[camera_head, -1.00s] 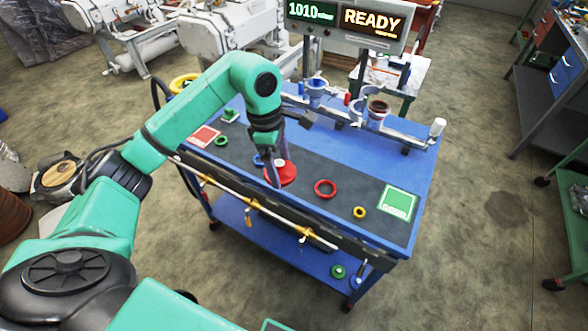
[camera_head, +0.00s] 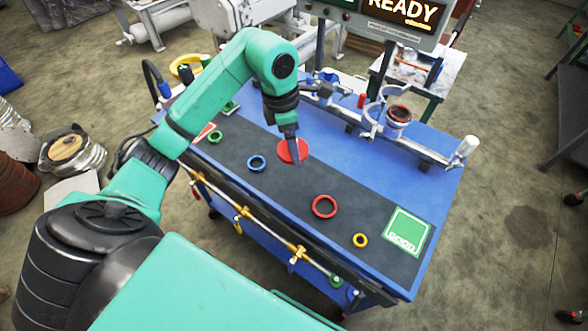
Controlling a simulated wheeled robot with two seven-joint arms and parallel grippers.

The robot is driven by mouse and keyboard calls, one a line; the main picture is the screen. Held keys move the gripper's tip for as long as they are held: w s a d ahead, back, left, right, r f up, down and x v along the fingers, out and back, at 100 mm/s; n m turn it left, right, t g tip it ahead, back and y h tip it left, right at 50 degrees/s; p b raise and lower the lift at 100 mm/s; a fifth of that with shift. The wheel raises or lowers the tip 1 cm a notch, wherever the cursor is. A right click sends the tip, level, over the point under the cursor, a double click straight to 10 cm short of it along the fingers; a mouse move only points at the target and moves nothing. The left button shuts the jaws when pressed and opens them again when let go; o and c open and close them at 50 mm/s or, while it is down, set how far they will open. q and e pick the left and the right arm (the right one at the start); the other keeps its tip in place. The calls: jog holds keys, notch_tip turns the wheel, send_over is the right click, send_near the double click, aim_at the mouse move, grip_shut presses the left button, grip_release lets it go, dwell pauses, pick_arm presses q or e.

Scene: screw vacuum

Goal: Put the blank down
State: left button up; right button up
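The blank appears to be the red disc (camera_head: 287,153) over the dark mat of the blue table. My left gripper (camera_head: 294,148) points down at the disc, with one dark finger across its front. It seems shut on the disc; the other finger is hidden. I cannot tell whether the disc touches the mat. My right gripper is not in view.
A green GOOD plate (camera_head: 407,231) is at the right end. A rail with holders (camera_head: 418,150) runs along the back. A sign reads READY (camera_head: 402,12).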

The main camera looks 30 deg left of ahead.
aim_at(295, 177)
pick_arm(q)
jog(key=f+p, duration=0.1)
jog(key=f, duration=1)
jog(key=shift+w+f+p, duration=0.15)
jog(key=shift+w+p, duration=0.05)
jog(key=shift+p, duration=0.2)
jog(key=shift+f, duration=0.2)
jog(key=shift+w+f+b, duration=0.1)
jog(key=shift+f+b, duration=0.15)
jog(key=shift+b, duration=0.05)
jog(key=o, duration=1.1)
jog(key=shift+r, duration=0.15)
jog(key=shift+r+p, duration=0.2)
jog(key=shift+p, duration=0.15)
jog(key=shift+a+r+b, duration=0.15)
jog(key=shift+r+b, duration=0.15)
jog(key=shift+r, duration=0.05)
jog(key=r, duration=0.3)
jog(key=r+b, duration=0.1)
jog(key=r, duration=0.3)
jog(key=s+a+r+b, duration=0.1)
jog(key=r, duration=0.3)
jog(key=shift+s+a, duration=0.1)
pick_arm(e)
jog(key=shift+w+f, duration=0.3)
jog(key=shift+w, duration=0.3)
